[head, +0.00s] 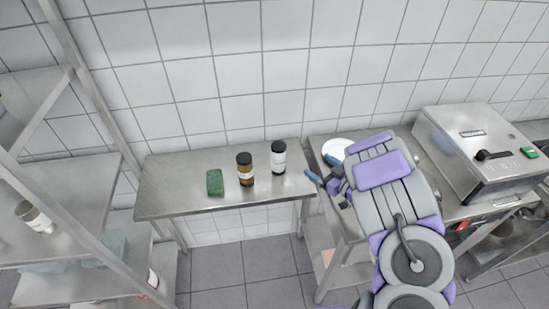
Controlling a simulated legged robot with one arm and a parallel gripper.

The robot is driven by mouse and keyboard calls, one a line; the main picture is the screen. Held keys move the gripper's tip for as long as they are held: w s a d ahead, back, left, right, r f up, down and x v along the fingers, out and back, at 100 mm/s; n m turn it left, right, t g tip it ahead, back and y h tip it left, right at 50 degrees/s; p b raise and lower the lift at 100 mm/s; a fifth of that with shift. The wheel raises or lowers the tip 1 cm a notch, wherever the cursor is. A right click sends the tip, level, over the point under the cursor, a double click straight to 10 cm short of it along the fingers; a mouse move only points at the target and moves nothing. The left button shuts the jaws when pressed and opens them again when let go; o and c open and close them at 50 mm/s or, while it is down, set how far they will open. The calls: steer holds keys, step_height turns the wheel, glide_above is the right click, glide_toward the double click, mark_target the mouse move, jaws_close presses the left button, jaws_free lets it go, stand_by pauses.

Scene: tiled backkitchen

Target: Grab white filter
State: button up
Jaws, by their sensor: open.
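A white round item (337,147), which looks like the white filter, lies at the back left of the steel table on the right. My arm covers part of it. My gripper (322,168) is open, with its two blue fingertips pointing left near the table's left edge. It is in front of the white item in the picture. I cannot tell whether a fingertip touches it. Nothing shows between the fingertips.
A lower steel table (172,187) on the left bears a green sponge (215,183), a brown bottle (245,169) and a dark bottle with a white label (278,157). A steel machine (468,150) stands right of my arm. Metal shelves (62,185) stand far left.

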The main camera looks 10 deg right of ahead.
mark_target(285, 153)
steer(key=w+a, duration=0.2)
steer(key=a, duration=0.1)
steer(key=w+a+y, duration=0.1)
steer(key=w+a, duration=0.2)
steer(key=w+a+y+b, duration=0.1)
steer(key=w+a, duration=0.2)
steer(key=a, duration=0.1)
steer(key=shift+t, duration=0.3)
steer(key=shift+a+b+x, duration=0.25)
steer(key=shift+b+x, duration=0.35)
steer(key=shift+x, duration=2.1)
steer(key=shift+s+r, duration=0.2)
steer(key=c, duration=1.1)
steer(key=shift+r, duration=0.1)
steer(key=shift+c, duration=0.2)
